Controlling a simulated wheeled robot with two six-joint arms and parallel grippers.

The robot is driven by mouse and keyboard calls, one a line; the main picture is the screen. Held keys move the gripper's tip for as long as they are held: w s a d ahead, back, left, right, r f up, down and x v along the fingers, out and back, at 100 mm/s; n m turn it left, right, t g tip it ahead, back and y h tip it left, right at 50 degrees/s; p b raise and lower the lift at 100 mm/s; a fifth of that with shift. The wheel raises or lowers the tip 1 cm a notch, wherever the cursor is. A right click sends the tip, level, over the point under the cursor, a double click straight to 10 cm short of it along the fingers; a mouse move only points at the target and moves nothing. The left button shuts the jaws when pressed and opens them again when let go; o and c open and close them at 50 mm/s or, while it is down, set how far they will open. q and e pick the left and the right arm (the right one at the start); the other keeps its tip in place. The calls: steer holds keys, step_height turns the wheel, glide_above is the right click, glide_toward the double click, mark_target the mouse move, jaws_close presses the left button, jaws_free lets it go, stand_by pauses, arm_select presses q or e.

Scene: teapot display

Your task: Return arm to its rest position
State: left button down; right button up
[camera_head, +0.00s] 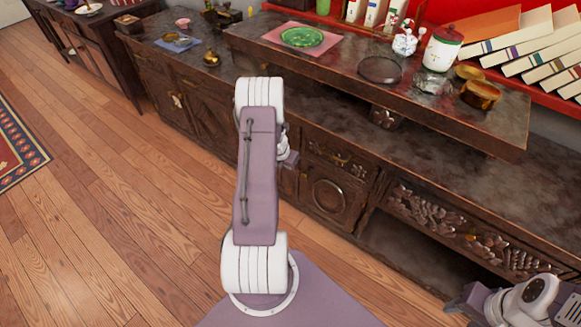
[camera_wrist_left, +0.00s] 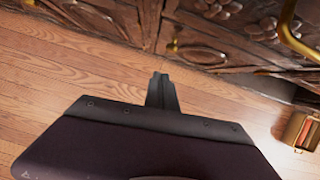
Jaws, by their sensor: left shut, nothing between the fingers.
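My left arm is folded up in the middle of the head view, and its gripper is hidden behind it there. In the left wrist view my left gripper (camera_wrist_left: 161,76) is shut and empty, with its narrow dark fingertips together. It hangs above the wooden floor, in front of the carved cabinet. My right gripper (camera_head: 458,304) shows only in part at the lower right of the head view, and its fingers are too unclear to tell open from shut.
A dark carved cabinet (camera_head: 330,190) runs along the right. Its raised shelf (camera_head: 345,66) bears a green plate (camera_head: 302,37), a white jar (camera_head: 442,50) and a brown pot (camera_head: 480,95). A small brass teapot (camera_head: 211,58) stands farther left. The wooden floor (camera_head: 110,200) at left is clear.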

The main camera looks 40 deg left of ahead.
arm_select(q)
steer(key=shift+v, duration=0.9)
steer(key=d+r+n+y, duration=0.2)
steer(key=d+r+n, duration=0.95)
steer(key=n, duration=0.55)
steer(key=s+d+r+n+g+h, duration=0.2)
steer(key=s+d+n, duration=0.5)
steer(key=d+n, duration=0.2)
steer(key=s+d+r+n+g+h, duration=0.1)
steer(key=s+d+r+n, duration=0.1)
steer(key=s+d+n, duration=0.55)
step_height(320, 180, up, 20)
steer(key=p, duration=2.1)
steer(key=shift+w+r, duration=0.2)
steer(key=shift+w, duration=0.3)
